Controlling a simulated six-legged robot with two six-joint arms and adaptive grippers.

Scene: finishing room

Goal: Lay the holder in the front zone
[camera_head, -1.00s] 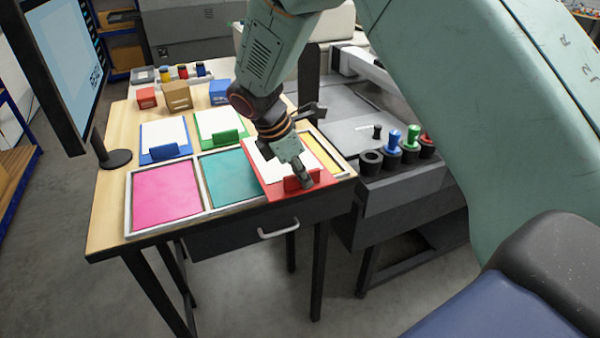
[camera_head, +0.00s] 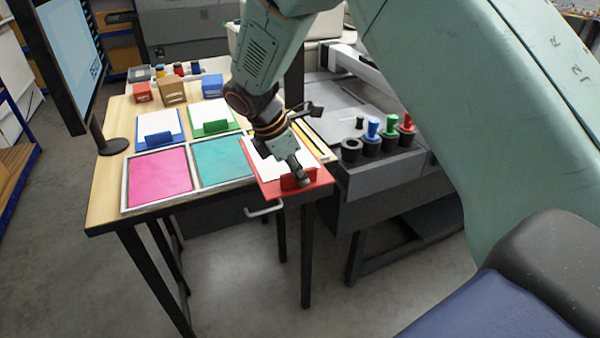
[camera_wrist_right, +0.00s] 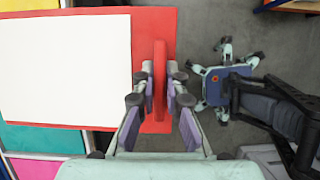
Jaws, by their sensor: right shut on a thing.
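The red holder (camera_head: 318,179) carries a white sheet. My right gripper (camera_head: 297,178) is shut on its upright red tab and holds it over the right part of the framed tray (camera_head: 124,192), with its near end past the table's front edge. In the right wrist view the tab of the holder (camera_wrist_right: 151,22) stands between the fingers of my right gripper (camera_wrist_right: 160,85). The tray has a pink zone (camera_head: 160,177), a teal zone (camera_head: 222,160) and a yellow zone (camera_head: 313,143), mostly hidden by the holder and arm. My left gripper is not seen.
A blue holder (camera_head: 158,138) and a green holder (camera_head: 215,128) lie behind the tray. Red, brown and blue boxes (camera_head: 172,91) stand farther back. A monitor (camera_head: 75,45) is at left. Blue, green and red stamps (camera_head: 389,128) stand on the grey machine at right.

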